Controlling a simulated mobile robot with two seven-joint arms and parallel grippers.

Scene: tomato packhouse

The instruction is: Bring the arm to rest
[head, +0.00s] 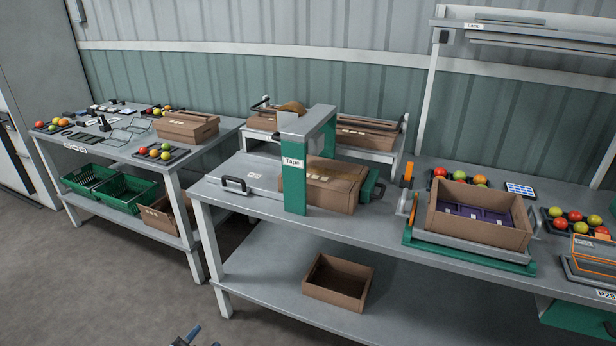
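A small blue and dark piece at the bottom edge, left of centre, looks like the tip of my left gripper (187,338). It is low in front of the tables and clear of them, with the floor behind it. Too little of it shows to tell whether it is open or shut, and nothing can be seen held in it. My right gripper is out of view.
A long grey workbench (225,198) carries a green tape machine (295,175) over a closed carton (336,197) and an open carton (460,230) on a green-framed stand. A second table (110,160) stands left. An empty box (338,296) sits on the lower shelf.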

